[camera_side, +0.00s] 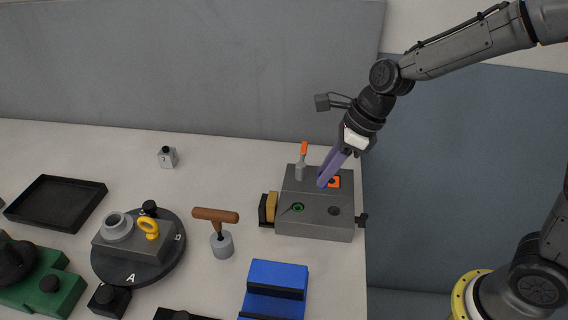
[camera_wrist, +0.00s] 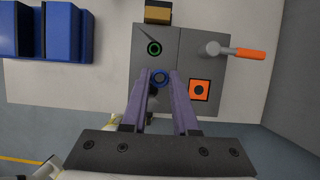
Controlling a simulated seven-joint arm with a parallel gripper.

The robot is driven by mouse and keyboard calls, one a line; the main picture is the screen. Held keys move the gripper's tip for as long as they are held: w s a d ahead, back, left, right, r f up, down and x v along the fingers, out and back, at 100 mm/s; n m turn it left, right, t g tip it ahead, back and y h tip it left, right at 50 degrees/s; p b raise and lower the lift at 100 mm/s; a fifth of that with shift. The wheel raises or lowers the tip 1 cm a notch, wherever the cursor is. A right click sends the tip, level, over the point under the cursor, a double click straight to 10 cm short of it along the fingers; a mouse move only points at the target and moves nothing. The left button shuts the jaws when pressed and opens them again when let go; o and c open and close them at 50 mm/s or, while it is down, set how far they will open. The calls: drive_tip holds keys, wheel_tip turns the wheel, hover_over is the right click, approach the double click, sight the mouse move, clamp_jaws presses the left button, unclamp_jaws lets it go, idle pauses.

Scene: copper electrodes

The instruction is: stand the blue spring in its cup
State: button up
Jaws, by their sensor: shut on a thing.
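My gripper (camera_wrist: 160,80) is shut on the blue spring (camera_wrist: 160,77), seen nearly end-on as a blue ring between the purple fingertips in the wrist view. In the side view my gripper (camera_side: 322,184) points down over the grey block (camera_side: 315,229), and the spring cannot be made out there. The block's top has a green-ringed round opening (camera_side: 298,208), a dark round opening (camera_side: 334,210) and an orange square with a dark centre (camera_side: 334,181). The frames do not show which is the spring's cup. The spring's height above the block is unclear.
An orange-handled lever (camera_side: 302,160) stands up from the block's back. A tan-and-black piece (camera_side: 269,208) adjoins its left side. A blue stepped block (camera_side: 275,283), a wooden-handled tool (camera_side: 220,230) and a dark turntable (camera_side: 175,260) stand to the left.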

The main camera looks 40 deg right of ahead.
drive_tip(key=s, duration=0.1)
drive_tip(key=s+d, duration=0.1)
drive_tip(key=s, duration=0.1)
drive_tip(key=shift+s+d, duration=0.1)
drive_tip(key=shift+d, duration=0.1)
drive_tip(key=shift+f, duration=2.75)
drive_tip(key=shift+f, duration=0.7)
drive_tip(key=o, duration=1)
drive_tip(key=v, duration=1.3)
drive_tip(key=shift+s+r, duration=0.15)
drive_tip(key=shift+r, duration=0.25)
